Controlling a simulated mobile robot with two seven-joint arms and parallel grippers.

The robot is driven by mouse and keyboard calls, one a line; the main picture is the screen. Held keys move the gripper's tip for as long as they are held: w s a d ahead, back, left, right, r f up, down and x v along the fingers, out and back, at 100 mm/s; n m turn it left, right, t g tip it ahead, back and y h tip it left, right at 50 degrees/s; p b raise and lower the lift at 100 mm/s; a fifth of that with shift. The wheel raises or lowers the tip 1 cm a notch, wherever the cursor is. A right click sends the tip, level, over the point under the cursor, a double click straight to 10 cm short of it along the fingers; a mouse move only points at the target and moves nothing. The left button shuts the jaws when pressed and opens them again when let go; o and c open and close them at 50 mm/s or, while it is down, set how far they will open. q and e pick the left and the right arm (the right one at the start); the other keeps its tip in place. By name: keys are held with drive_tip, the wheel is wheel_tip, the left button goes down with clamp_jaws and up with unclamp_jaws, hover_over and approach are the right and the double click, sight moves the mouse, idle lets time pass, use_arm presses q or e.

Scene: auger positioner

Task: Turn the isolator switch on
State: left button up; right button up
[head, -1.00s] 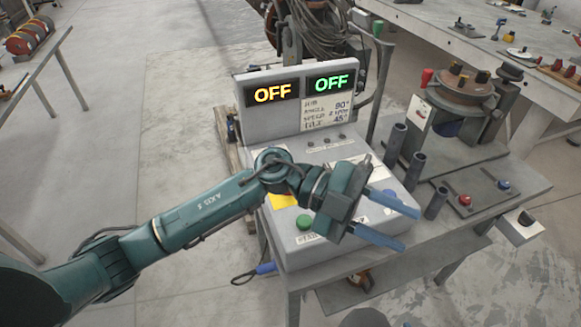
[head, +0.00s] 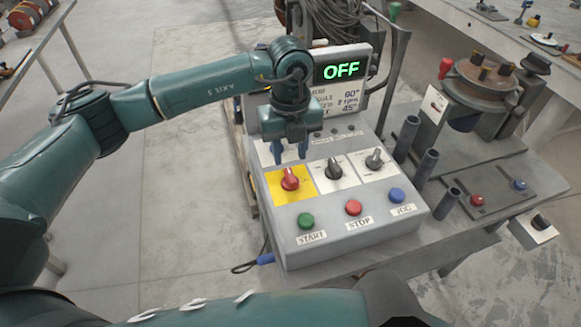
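The isolator switch looks to be the red rotary knob (head: 289,179) on a yellow plate (head: 305,196) at the left of the grey control box (head: 390,221). The red knob is tilted a little off vertical. My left gripper (head: 290,155) points down just above and behind the knob in the picture. Its two blue fingers are apart with nothing between them. I cannot tell whether they touch the knob. My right gripper is not in view.
Green (head: 306,221), red (head: 353,208) and blue (head: 397,195) buttons line the front. Dark upright tubes (head: 426,167) stand close to the box's right.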

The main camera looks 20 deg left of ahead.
sight(291, 175)
use_arm(q)
wheel_tip(291, 175, down, 7)
drive_tip(key=shift+r+p, duration=0.2)
drive_tip(key=shift+p, duration=0.2)
clamp_jaws()
